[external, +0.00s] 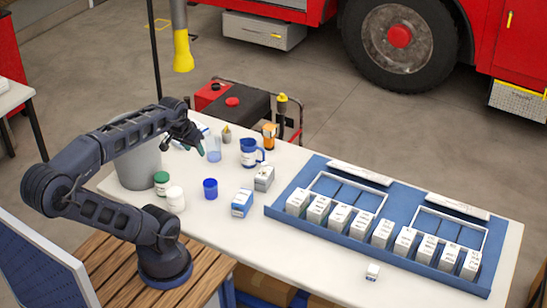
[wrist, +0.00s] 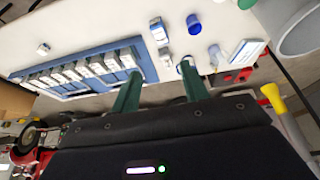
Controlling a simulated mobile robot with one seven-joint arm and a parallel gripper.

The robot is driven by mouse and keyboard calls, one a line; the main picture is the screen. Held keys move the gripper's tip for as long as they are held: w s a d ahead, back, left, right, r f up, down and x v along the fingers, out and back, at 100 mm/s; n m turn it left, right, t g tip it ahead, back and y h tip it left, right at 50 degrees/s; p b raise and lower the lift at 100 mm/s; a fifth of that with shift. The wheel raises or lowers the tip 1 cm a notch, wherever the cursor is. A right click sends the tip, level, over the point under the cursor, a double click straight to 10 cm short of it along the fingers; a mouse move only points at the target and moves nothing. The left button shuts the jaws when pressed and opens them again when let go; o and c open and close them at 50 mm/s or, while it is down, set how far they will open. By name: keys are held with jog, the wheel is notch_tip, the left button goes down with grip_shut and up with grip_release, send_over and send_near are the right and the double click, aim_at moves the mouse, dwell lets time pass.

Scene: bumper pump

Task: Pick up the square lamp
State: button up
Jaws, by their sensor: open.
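Nothing on the table is plainly a square lamp. The boxy candidates are a grey-white block (external: 264,178) beside a blue-and-white box (external: 241,203), and a small white cube (external: 372,271) near the table's front edge. The wrist view also shows the blue-and-white box (wrist: 157,30) and the small cube (wrist: 43,49). My gripper (external: 196,146) is above the table's back left part, left of the grey-white block and apart from it. In the wrist view my gripper (wrist: 160,74) has its two green fingers spread, with nothing held between them.
A blue tray (external: 275,209) with several white boxes fills the table's right side. A blue jug (external: 250,153), blue cup (external: 210,188), green-lidded jar (external: 162,183), white jar (external: 175,199) and grey bin (external: 138,165) stand left. The front middle tabletop is mostly clear.

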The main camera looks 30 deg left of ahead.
jog(key=shift+o, duration=0.4)
jog(key=o, duration=0.5)
jog(key=shift+w, duration=0.1)
